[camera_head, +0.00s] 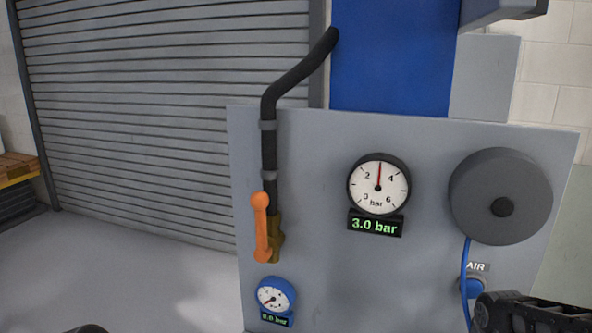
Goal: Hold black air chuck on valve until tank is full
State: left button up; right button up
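A brass valve (276,240) with an upright orange lever (262,226) sits at the lower end of a black pipe (269,160) on a grey panel. A large white gauge (378,186) reads 3.0 bar. A small blue gauge (275,296) below the valve reads 0.0 bar. I cannot make out a black air chuck or a tank. My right gripper (484,312) is dark and enters at the bottom right, in front of the panel and well right of the valve; its fingers are not clear.
A dark grey hose reel (500,196) is on the panel's right, with a blue hose (464,275) running down past a blue fitting labelled AIR (473,287). A roller shutter (150,110) stands behind. The floor at left is clear.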

grip_shut()
jog(key=shift+r, duration=0.15)
jog(key=shift+r+p, duration=2.45)
jog(key=shift+r, duration=0.45)
